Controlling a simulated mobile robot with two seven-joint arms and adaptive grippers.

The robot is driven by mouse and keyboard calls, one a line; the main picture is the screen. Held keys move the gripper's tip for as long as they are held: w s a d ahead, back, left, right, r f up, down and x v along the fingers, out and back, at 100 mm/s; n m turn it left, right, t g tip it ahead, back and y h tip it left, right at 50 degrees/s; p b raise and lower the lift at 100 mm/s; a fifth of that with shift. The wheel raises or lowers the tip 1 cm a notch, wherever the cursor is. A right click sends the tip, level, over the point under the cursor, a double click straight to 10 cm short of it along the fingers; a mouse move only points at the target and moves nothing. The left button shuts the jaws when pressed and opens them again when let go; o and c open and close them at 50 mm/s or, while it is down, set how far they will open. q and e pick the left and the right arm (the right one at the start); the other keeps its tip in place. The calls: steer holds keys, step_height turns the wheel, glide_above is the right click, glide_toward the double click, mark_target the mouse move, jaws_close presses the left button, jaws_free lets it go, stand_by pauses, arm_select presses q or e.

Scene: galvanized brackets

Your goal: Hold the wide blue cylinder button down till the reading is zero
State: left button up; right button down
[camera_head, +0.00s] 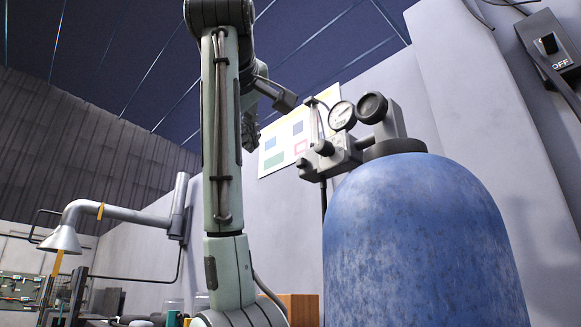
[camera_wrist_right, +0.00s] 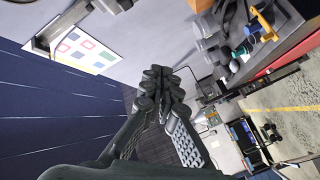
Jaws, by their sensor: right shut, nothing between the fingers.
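The wide blue cylinder (camera_head: 420,245) stands upright at the right in the head view, with its lower end out of frame. A grey valve block (camera_head: 345,160) on its top carries a round white-faced gauge (camera_head: 342,115), whose reading is too small to make out. Dark round knobs sit beside the gauge (camera_head: 372,107) and at the block's left end (camera_head: 324,147); I cannot tell which part is the button. My right gripper (camera_head: 250,132) is partly hidden behind my arm, left of the valve block and apart from it. In the wrist view its fingers (camera_wrist_right: 162,88) are shut and empty.
A poster (camera_head: 298,135) hangs on the wall behind. A switch box marked OFF (camera_head: 550,48) is on the wall at upper right. A grey duct with a hood (camera_head: 65,238) is at left. The wrist view shows a cluttered bench (camera_wrist_right: 255,60) at right.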

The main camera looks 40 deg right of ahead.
mark_target(301, 163)
steer(key=d, duration=0.9)
steer(key=shift+w, duration=0.25)
stand_by(1.5)
steer(key=shift+d, duration=0.35)
steer(key=shift+d, duration=0.55)
stand_by(0.6)
steer(key=shift+a, duration=0.15)
stand_by(1.5)
steer(key=shift+a, duration=0.8)
